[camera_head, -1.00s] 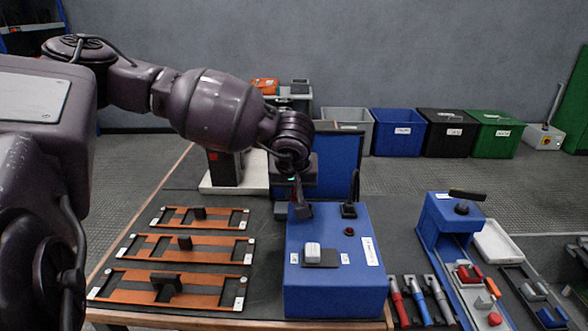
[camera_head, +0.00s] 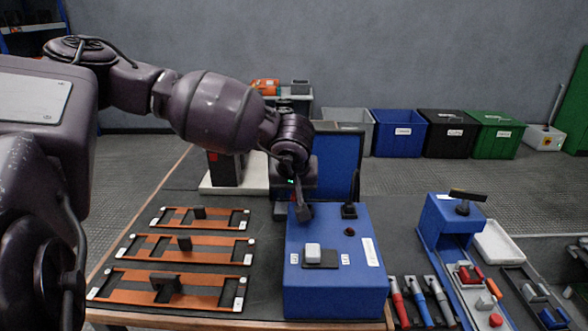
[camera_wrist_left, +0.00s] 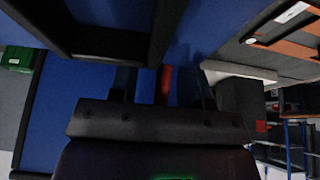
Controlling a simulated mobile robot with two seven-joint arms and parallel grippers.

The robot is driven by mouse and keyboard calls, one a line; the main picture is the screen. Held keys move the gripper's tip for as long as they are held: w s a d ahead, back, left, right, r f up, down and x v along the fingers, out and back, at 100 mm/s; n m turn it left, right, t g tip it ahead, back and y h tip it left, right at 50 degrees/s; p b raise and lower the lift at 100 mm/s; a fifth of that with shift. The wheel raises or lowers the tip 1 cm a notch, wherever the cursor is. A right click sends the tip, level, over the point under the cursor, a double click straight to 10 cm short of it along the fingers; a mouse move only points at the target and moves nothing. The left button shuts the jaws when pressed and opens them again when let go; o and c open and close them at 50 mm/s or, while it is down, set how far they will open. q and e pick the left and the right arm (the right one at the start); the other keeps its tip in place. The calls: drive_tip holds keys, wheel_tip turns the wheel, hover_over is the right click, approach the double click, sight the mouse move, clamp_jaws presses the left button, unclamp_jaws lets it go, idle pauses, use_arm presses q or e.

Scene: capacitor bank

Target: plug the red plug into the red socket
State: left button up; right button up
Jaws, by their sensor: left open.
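My left gripper (camera_head: 304,212) is open and points down at the far left part of the blue box's top (camera_head: 330,285). In the left wrist view a narrow red piece (camera_wrist_left: 165,85) shows between its dark fingers. I cannot tell whether this is the red plug, nor whether the fingers touch it. In the head view the gripper hides that spot. A small dark red round part (camera_head: 349,231) sits on the box top, right of the gripper; I cannot tell whether it is the red socket. My right gripper is not in view.
A black upright lever (camera_head: 350,208) stands close right of my left gripper. Several orange-railed frames (camera_head: 185,248) lie left. Red, blue and grey handled tools (camera_head: 422,300) and a blue stand (camera_head: 447,217) are right.

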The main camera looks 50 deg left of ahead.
use_arm(q)
drive_tip(key=shift+s+d+f, duration=0.1)
drive_tip(key=shift+f, duration=0.1)
drive_tip(key=p+v, duration=0.3)
drive_tip(key=v, duration=0.8)
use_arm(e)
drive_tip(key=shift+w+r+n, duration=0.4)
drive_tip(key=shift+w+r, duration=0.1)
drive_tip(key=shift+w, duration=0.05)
use_arm(q)
drive_tip(key=shift+r, duration=0.1)
